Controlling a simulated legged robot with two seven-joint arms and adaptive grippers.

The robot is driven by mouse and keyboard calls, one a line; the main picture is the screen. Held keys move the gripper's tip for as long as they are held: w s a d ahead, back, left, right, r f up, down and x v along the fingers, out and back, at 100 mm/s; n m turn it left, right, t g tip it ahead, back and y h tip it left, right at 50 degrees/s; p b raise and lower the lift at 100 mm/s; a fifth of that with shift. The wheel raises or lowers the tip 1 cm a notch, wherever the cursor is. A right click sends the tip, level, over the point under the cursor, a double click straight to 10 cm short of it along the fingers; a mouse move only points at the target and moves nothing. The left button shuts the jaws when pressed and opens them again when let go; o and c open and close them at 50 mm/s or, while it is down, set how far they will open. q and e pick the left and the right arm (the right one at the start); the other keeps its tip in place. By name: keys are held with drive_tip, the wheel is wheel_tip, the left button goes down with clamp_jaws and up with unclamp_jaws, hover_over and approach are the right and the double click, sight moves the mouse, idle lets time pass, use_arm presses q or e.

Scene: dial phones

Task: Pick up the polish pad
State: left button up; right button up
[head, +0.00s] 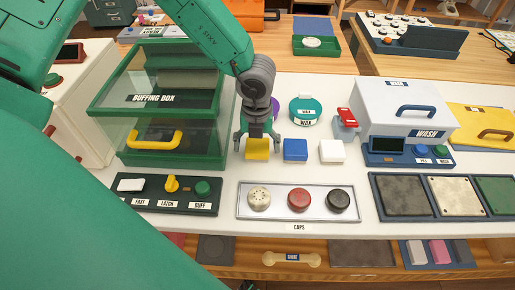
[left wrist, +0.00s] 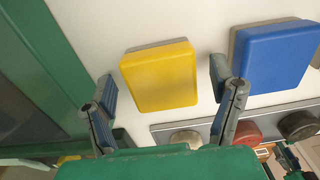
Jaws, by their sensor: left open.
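Three small block-shaped pads stand in a row on the white worktop: a yellow pad (head: 257,154), a blue pad (head: 295,150) and a white pad (head: 332,151). No label marks which one is the polish pad. My left gripper (head: 257,143) points down at the yellow pad, with its fingers spread to either side. In the left wrist view the yellow pad (left wrist: 160,78) lies between the open fingers (left wrist: 163,85), with gaps on both sides. The blue pad (left wrist: 276,57) is just beyond the right finger.
A green buffing box (head: 110,120) with a yellow handle stands close left of the gripper. A tray of caps (head: 279,212) lies in front of the pads. A wax tub (head: 305,110) stands behind them, and a white wash box (head: 400,105) stands to the right.

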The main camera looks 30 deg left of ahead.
sight(257, 145)
use_arm(q)
drive_tip(key=shift+d, duration=0.1)
drive_tip(key=c, duration=1.3)
drive_tip(key=shift+o, duration=0.2)
drive_tip(key=shift+r, duration=0.1)
wheel_tip(257, 145, up, 10)
drive_tip(key=shift+p, duration=0.6)
drive_tip(key=o, duration=0.4)
drive_tip(key=shift+c, duration=1.3)
